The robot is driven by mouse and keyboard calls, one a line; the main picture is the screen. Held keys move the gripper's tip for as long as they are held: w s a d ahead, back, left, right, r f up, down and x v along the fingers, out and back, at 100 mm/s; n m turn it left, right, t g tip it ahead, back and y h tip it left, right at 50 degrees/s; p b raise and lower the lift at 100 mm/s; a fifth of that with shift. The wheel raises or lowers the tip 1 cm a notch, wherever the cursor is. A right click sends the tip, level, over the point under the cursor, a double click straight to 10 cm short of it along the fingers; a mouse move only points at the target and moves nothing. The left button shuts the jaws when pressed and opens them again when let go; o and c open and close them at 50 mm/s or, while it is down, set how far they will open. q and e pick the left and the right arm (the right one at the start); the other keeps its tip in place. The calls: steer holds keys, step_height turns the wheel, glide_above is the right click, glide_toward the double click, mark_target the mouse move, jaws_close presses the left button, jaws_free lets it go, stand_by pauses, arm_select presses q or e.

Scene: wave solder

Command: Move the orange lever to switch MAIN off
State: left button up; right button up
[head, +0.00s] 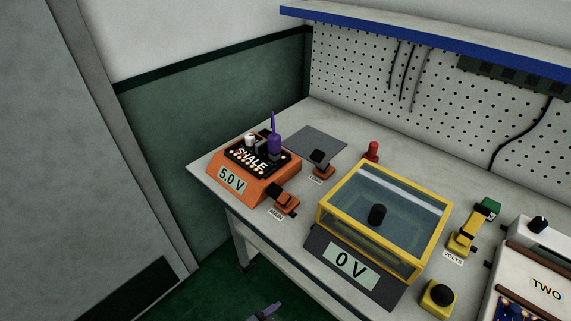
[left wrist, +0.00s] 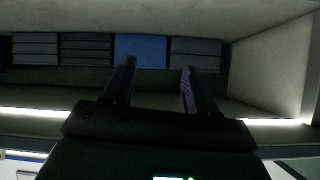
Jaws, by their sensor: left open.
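An orange lever (head: 287,195) with a dark base stands on the bench, just right of the orange box (head: 222,189) with the 5.0 V display. A small white label (head: 277,213) lies in front of it; its lettering is too small to read surely. A second orange and black lever (head: 322,157) stands farther back with its own label. My left gripper (left wrist: 159,66) is open and empty in the left wrist view, pointing at shelving. What seems its tip (head: 265,311) shows at the bottom edge of the head view, below the bench and away from the levers. My right gripper is not in view.
A yellow-framed clear cover (head: 327,217) over a 0 V unit stands right of the levers. A yellow lever (head: 464,235), a yellow button (head: 437,298) and a red knob (head: 372,150) are nearby. A purple pointed piece (head: 274,140) rises from the orange box.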

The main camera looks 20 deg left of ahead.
arm_select(q)
steer(key=w+d+r+m+t+h+p, duration=0.1)
steer(key=d+r+m+h+p, duration=0.15)
steer(key=r+p, duration=0.55)
steer(key=w+d+r+m+t+h+p, duration=0.1)
steer(key=d+r+t+h+p, duration=0.15)
steer(key=r+p, duration=0.55)
arm_select(e)
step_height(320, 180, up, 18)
steer(key=b, duration=0.1)
arm_select(q)
steer(key=n+t+y+b, duration=0.3)
steer(key=n+b, duration=0.2)
glide_toward(280, 196)
steer(key=w, duration=0.3)
steer(key=x, duration=0.3)
steer(key=b+x, duration=0.1)
steer(key=x, duration=0.5)
steer(key=shift+w+r+b, duration=0.3)
steer(key=shift+w+b, duration=0.1)
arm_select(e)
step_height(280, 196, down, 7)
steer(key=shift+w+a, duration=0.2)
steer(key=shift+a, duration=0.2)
arm_select(q)
steer(key=shift+c, duration=0.4)
jaws_close()
